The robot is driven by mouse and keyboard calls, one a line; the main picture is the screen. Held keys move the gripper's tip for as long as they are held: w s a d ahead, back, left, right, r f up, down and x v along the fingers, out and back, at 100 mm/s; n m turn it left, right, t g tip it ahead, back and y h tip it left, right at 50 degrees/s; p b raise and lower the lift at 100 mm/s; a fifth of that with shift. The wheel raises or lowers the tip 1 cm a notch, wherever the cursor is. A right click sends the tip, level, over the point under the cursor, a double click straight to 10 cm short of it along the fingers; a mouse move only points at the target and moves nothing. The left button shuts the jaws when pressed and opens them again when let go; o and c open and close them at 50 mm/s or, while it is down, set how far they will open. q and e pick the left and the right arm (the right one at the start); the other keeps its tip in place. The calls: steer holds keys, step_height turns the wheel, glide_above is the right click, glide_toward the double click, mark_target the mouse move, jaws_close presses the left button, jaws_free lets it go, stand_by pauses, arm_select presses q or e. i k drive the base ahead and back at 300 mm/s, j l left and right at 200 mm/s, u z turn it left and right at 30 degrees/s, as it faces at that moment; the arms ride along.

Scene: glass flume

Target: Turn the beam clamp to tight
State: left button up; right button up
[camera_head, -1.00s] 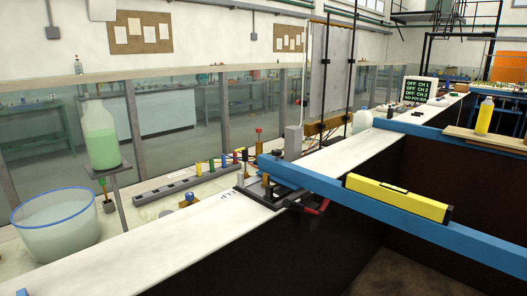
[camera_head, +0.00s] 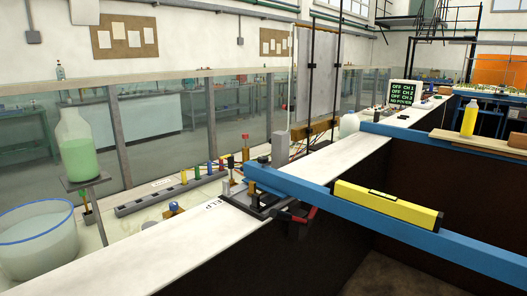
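The beam clamp (camera_head: 299,221) is a dark fitting at the left end of the blue beam (camera_head: 330,199), by the white wall top. A red handle (camera_head: 312,213) shows at its right side. The clamp is small here, and I cannot tell whether it is tight or loose. Small dark lettering (camera_head: 213,204) is on the wall top to its left. Neither of my grippers is in view, and nothing of mine is seen touching the clamp.
A yellow level (camera_head: 388,205) lies on the blue beam. A jar of green liquid (camera_head: 78,150) on a stand and a clear tub (camera_head: 37,240) are at left. A grey strip with coloured plugs (camera_head: 170,192) lies behind the wall top. A yellow bottle (camera_head: 469,118) stands at right.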

mark_target(262, 160)
steer(key=i+l+u, duration=0.15)
steer(key=i+u, duration=0.25)
steer(key=i+l+u, duration=0.35)
steer(key=i, duration=0.15)
